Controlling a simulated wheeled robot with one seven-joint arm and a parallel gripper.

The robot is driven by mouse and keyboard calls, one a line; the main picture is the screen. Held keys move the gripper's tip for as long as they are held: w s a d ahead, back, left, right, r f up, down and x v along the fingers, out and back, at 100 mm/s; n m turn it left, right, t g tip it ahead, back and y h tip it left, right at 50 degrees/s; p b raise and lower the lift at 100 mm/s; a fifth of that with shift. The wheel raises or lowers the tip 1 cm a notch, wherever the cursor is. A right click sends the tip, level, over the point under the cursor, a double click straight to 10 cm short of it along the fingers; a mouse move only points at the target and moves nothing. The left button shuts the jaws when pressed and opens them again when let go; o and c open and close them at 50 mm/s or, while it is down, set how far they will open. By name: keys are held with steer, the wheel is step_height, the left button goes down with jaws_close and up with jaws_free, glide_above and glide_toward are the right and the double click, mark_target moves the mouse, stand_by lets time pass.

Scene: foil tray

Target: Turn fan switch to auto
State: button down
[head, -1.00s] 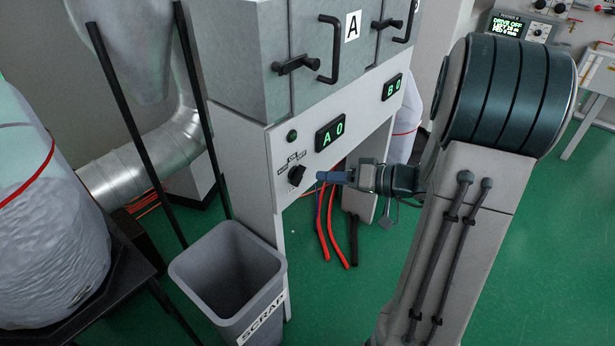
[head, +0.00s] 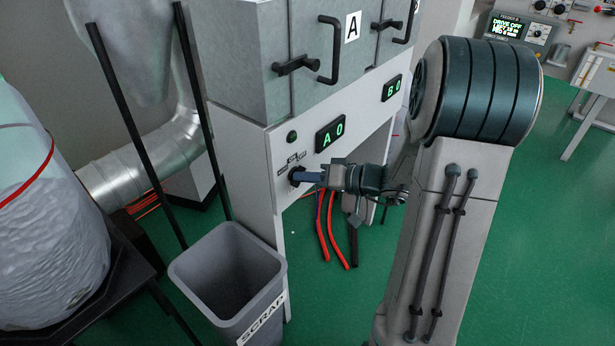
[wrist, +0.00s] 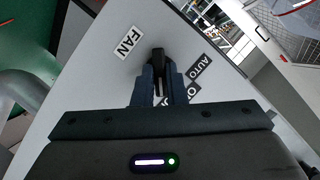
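The fan switch is a black rotary knob (wrist: 157,62) on a pale panel, with a FAN label (wrist: 129,42) beside it. An AUTO label (wrist: 205,66) is to its right in the wrist view, and another label (wrist: 194,93) below that is partly hidden by a finger. My gripper (wrist: 158,76) has its two fingers on either side of the knob's grip, with a narrow gap between them. I cannot tell whether they press on it.
A green indicator (head: 292,137) and the A display (head: 330,133) sit just above the switch. Cabinet handles (head: 296,65) stick out higher up. A grey scrap bin (head: 200,262) stands below left. Red and black hoses (head: 336,232) hang under the panel.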

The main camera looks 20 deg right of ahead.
steer(key=shift+f+m+b, duration=0.1)
steer(key=shift+m+b, duration=0.2)
steer(key=shift+b, duration=0.15)
steer(key=shift+f+m+t+y+b, duration=0.15)
steer(key=shift+m+t+y+b, duration=0.4)
steer(key=shift+m, duration=2.2)
steer(key=shift+f+m+t+y+b, duration=0.15)
steer(key=shift+m+t+y, duration=0.8)
steer(key=shift+m, duration=1.75)
steer(key=shift+f+m+t+y+b, duration=0.3)
steer(key=shift+m+y, duration=0.8)
steer(key=shift+m, duration=1.65)
steer(key=c, duration=1.5)
jaws_free()
steer(key=shift+o, duration=0.2)
